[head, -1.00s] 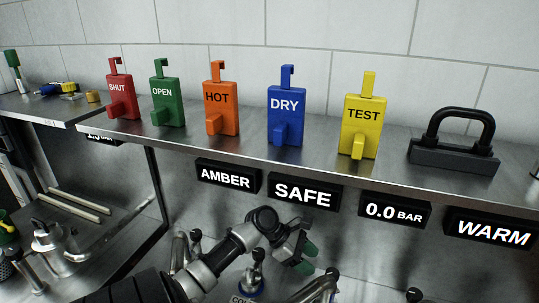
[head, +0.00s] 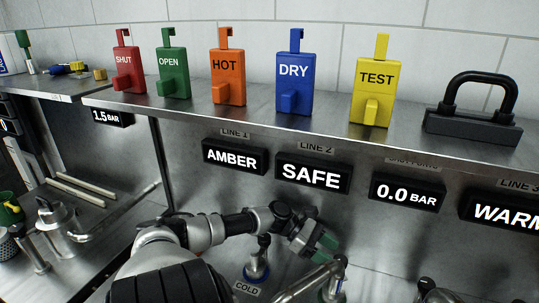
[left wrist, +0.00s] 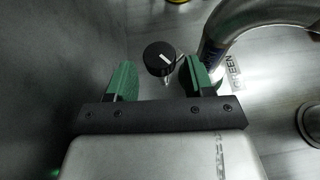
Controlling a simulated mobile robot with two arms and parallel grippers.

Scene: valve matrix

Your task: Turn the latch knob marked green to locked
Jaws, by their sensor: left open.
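In the left wrist view a round black knob (left wrist: 160,58) with a white pointer line lies between and just beyond the green finger pads of my left gripper (left wrist: 160,66). The pointer line is slanted. The gripper is open, and I see no clear contact with the knob. A label reading GREEN (left wrist: 233,72) sits to its right, beside a thick metal pipe (left wrist: 245,22). In the head view my left gripper (head: 322,243) hangs below the SAFE display, close to the back panel. I cannot make out the knob there. My right gripper is out of view.
A pipe fitting with a blue collar (head: 257,270) stands by the COLD label (head: 247,289). Another metal pipe (head: 307,280) runs just below the gripper. Displays such as SAFE (head: 314,172) and 0.0 BAR (head: 407,193) hang under the shelf (head: 290,118) holding coloured tags.

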